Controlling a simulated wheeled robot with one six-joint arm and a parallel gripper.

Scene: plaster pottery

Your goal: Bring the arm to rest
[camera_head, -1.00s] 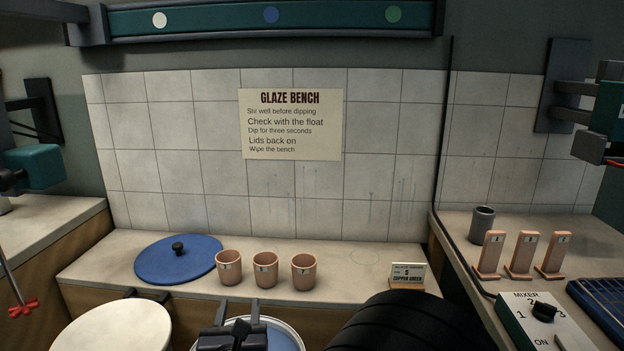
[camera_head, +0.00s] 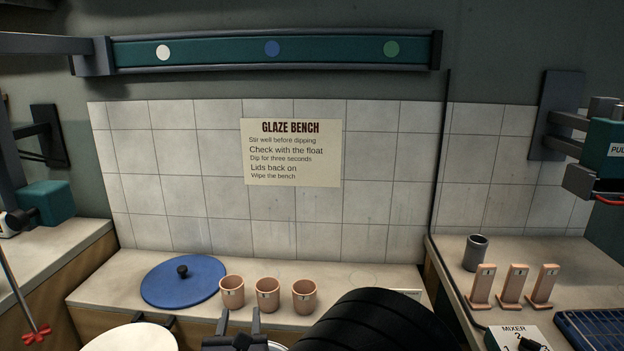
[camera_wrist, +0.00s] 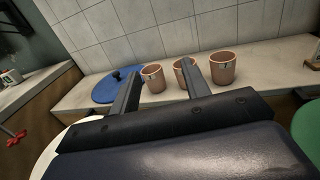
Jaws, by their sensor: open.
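My gripper (camera_head: 241,326) shows at the bottom of the head view, in front of the bench edge. Its two fingers stand apart with nothing between them. In the wrist view my gripper (camera_wrist: 160,90) is also open and empty, its fingers pointing toward the bench. My black arm link hides part of the bench at the lower right of the head view. Three terracotta cups stand in a row on the bench: the left cup (camera_head: 232,291), the middle cup (camera_head: 268,294) and the right cup (camera_head: 304,296). My gripper is apart from them.
A blue lid (camera_head: 184,282) with a dark knob lies left of the cups. A round white top (camera_head: 138,338) is at the lower left. On the right bench are a grey cup (camera_head: 476,253), three upright test tiles (camera_head: 513,284) and a mixer box (camera_head: 516,338). A teal rail (camera_head: 330,50) spans the wall.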

